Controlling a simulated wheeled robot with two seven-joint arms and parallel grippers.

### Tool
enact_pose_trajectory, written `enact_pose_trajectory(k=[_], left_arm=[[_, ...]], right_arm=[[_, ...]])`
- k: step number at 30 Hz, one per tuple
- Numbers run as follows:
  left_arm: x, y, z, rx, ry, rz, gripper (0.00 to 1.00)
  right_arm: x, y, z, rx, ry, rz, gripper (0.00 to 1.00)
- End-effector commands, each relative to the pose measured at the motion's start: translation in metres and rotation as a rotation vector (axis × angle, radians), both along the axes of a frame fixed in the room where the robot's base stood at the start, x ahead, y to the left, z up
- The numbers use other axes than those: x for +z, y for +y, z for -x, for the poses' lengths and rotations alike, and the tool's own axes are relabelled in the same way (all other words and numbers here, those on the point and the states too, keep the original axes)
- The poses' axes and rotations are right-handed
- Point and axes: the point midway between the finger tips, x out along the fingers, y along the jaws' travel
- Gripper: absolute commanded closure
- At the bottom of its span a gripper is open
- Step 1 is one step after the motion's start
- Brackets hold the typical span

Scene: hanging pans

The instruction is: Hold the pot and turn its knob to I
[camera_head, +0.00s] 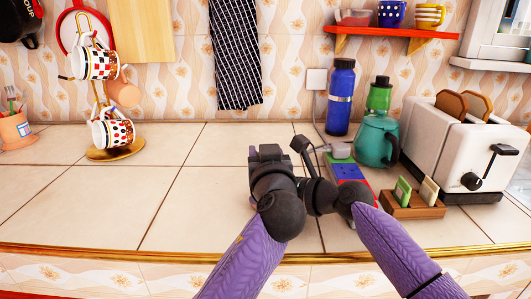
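A teal pot (375,140) with a dark handle on its right stands upright on the counter, left of the toaster. No knob marked I can be made out on it. My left gripper (267,153) is over the middle of the counter, left of the pot and apart from it; its fingers are seen from behind, so their opening is unclear. My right gripper (308,152) is beside it, also left of the pot and not touching it. Its dark fingers overlap in view, and I cannot tell their opening. I see nothing held in either gripper.
A power strip (347,171) with a grey plug lies behind my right arm. A white toaster (445,150) and a wooden holder (412,207) stand right. A blue bottle (341,97) stands behind. Cups hang on a rack (115,153) left. The counter's left middle is clear.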

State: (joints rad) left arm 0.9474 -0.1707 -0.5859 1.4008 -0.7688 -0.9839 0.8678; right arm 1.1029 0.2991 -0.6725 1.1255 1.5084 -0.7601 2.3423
Motion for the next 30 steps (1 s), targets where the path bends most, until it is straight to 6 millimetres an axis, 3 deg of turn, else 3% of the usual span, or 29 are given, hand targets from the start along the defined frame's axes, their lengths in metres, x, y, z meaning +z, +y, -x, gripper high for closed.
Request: enact_pose_trajectory(k=[11, 12, 17, 26, 30], left_arm=[[0.0, 0.0, 0.0, 0.004, 0.0, -0.002, 1.0], [0.0, 0.0, 0.0, 0.004, 0.0, -0.002, 0.47], [0.0, 0.0, 0.0, 0.004, 0.0, -0.001, 0.13], [-0.001, -0.001, 0.002, 0.003, 0.0, 0.0, 0.13], [-0.002, -0.004, 0.026, 0.001, 0.002, 0.003, 0.13]], right_arm=[[-0.002, 0.0, 0.0, 0.002, 0.003, 0.003, 0.78], [-0.002, 0.0, 0.0, 0.002, 0.003, 0.003, 0.78], [-0.002, 0.0, 0.0, 0.001, 0.002, 0.003, 0.78], [-0.002, 0.0, 0.0, 0.001, 0.003, 0.003, 0.78], [-0.002, 0.0, 0.0, 0.001, 0.003, 0.002, 0.77]])
